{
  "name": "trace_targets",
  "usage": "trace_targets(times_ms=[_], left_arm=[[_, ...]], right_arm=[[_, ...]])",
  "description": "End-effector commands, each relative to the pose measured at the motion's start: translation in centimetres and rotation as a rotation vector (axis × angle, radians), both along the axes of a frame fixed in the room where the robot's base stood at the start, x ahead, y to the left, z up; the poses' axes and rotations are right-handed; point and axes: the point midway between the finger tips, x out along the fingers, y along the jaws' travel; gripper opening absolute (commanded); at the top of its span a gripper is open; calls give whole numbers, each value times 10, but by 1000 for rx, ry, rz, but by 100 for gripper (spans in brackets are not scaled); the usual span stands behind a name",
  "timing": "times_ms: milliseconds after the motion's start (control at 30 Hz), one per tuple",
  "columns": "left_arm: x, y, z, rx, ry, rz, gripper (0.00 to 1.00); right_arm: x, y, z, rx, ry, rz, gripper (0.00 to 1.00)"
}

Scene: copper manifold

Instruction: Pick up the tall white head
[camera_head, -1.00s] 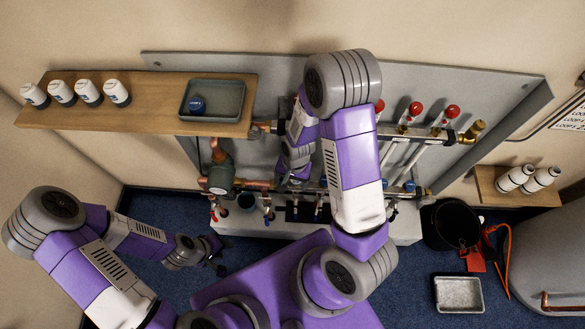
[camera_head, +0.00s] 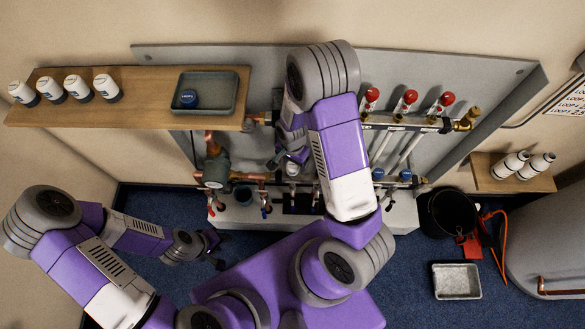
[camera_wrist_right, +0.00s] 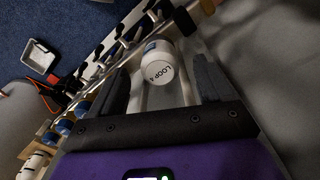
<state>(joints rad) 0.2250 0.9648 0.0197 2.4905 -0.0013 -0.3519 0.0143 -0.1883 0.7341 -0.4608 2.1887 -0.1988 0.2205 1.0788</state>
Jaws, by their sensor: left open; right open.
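A white cylindrical head marked LOOP 4 (camera_wrist_right: 158,66) shows end-on in the right wrist view, on the manifold side. My right gripper (camera_wrist_right: 163,85) is open, with one dark finger on each side of the head; I cannot tell whether they touch it. In the head view my right gripper (camera_head: 284,160) is at the manifold, mostly hidden by its own arm. Two tall white heads lie tilted on the small right shelf, one nearer (camera_head: 510,165) and one further right (camera_head: 537,166). My left gripper (camera_head: 213,246) is open and empty, low at the left.
A wooden shelf (camera_head: 145,110) at the left holds several short white heads with dark bases and a grey tray (camera_head: 232,95) with a blue cap. Red-topped valves (camera_head: 409,98) line the manifold's right. A black bucket (camera_head: 449,219) and a metal tray (camera_head: 457,281) stand on the floor.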

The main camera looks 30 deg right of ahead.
Motion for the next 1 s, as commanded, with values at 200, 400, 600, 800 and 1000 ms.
trace_targets(times_ms=[200,400,600,800,1000], left_arm=[[0,0,-10,0,0,0,43],[0,0,-14,0,0,0,43],[0,0,-13,0,0,0,43],[0,0,-13,0,0,0,43],[0,0,-13,0,0,0,43]], right_arm=[[-1,0,-33,0,4,1,80],[0,0,-49,0,1,1,80],[0,0,-48,1,1,1,80],[0,0,-48,1,1,1,51],[0,0,-48,1,1,1,20]])
